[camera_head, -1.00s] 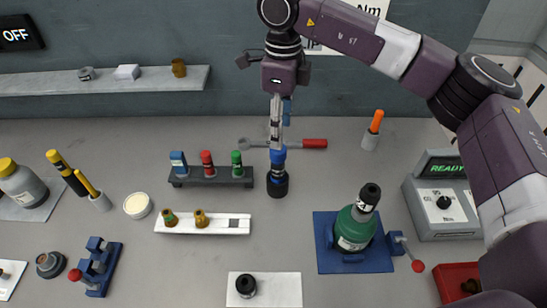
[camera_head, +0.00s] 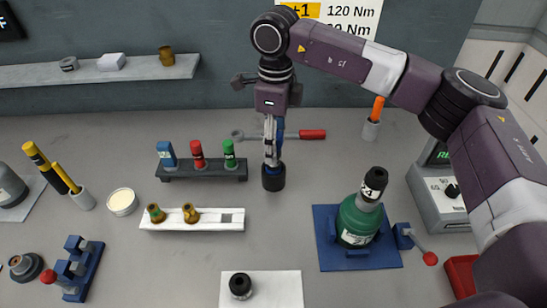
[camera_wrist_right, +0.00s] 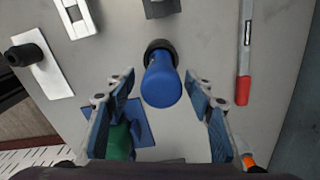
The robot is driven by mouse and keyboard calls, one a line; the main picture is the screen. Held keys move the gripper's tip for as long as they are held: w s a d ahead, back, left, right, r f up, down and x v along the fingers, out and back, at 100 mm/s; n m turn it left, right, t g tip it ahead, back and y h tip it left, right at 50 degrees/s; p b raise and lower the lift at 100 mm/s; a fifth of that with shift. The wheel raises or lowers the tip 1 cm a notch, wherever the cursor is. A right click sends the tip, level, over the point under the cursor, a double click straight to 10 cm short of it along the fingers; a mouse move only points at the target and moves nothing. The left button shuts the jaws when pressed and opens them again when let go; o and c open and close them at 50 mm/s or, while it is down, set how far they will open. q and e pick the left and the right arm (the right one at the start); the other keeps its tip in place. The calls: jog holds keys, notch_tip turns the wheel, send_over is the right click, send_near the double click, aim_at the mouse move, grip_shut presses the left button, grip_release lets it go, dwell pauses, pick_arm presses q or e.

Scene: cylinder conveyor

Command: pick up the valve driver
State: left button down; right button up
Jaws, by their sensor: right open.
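The valve driver appears to be the blue-handled tool standing upright in a black round holder (camera_head: 273,180) in the middle of the table. In the right wrist view its blue handle (camera_wrist_right: 162,84) shows from above, with the black holder behind it. My right gripper (camera_head: 271,155) points straight down over it, partly hiding the handle in the head view. In the wrist view the right gripper (camera_wrist_right: 160,80) is open, with one blue-padded finger on each side of the handle and visible gaps. My left gripper is not in view.
A dark rack (camera_head: 202,173) with blue, red and green pieces stands to the left. A red-handled wrench (camera_head: 312,134) lies behind. A green bottle (camera_head: 357,222) stands on a blue base (camera_head: 388,258) at front right. A white tray (camera_head: 170,225) lies at front left.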

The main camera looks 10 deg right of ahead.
aim_at(271, 170)
notch_tip(271, 170, down, 4)
jog(key=shift+w+r+p, duration=0.1)
jog(key=shift+r+p, duration=0.05)
jog(key=shift+p, duration=0.8)
jog(key=shift+f, duration=0.7)
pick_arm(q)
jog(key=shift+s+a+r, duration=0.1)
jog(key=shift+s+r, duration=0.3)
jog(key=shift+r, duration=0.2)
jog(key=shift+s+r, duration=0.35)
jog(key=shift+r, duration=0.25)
pick_arm(e)
jog(key=shift+c, duration=0.6)
grip_shut()
jog(key=shift+w+r, duration=0.1)
jog(key=shift+r, duration=0.05)
